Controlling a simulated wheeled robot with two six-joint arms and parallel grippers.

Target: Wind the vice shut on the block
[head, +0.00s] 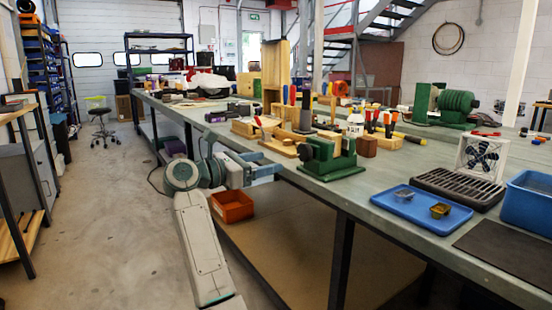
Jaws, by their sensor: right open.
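The green vice (338,162) stands at the near edge of the long bench, in the middle of the head view. My left gripper is not in view.
A brown wooden block (367,146) stands right of the vice, with screwdrivers and a white bottle behind. Wooden pieces (283,147) lie to its left. A blue tray (405,208) sits at the right. An orange bin (231,206) is below my arm.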

